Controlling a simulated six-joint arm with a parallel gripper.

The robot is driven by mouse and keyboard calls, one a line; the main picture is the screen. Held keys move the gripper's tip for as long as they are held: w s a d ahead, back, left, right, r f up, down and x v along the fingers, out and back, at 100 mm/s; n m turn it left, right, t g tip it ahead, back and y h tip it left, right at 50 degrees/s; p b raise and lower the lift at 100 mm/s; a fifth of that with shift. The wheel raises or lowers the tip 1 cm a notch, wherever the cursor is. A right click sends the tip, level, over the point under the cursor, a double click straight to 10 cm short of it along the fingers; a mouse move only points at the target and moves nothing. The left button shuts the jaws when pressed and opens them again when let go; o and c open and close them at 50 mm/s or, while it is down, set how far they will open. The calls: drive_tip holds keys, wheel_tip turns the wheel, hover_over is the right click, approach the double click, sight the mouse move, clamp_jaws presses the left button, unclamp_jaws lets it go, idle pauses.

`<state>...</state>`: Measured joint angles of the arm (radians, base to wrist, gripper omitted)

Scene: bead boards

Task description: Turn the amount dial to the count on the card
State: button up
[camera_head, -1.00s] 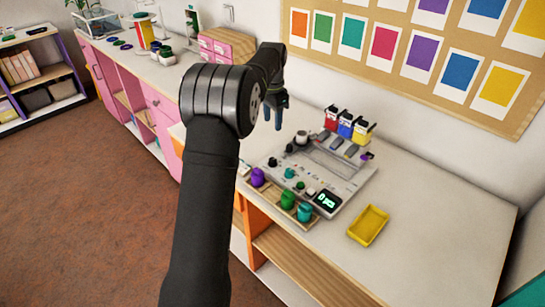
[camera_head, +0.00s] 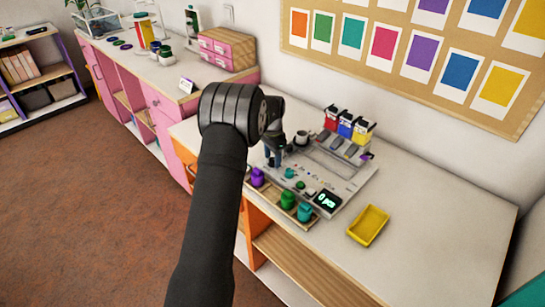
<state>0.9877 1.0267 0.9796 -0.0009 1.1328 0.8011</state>
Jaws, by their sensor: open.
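The grey bead machine (camera_head: 335,180) sits on the white table. Its small display (camera_head: 327,200) seems to read "0 pcs". A small white card (camera_head: 186,85) stands on the pink cabinet at the left; its writing is too small to read. My gripper (camera_head: 273,160) is open, pointing down over the machine's left end, where a dark knob showed earlier. The fingers hide that spot, and I cannot tell whether they touch or straddle the knob. A dark knob (camera_head: 288,148) shows just right of the fingers. Which knob is the amount dial is unclear.
A yellow tray (camera_head: 368,225) lies to the right. The table's right side is clear.

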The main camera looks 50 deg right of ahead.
drive_tip(key=c, duration=1)
drive_tip(key=n, duration=0.7)
drive_tip(key=shift+n, duration=0.3)
drive_tip(key=n, duration=0.4)
drive_tip(key=shift+n, duration=2.1)
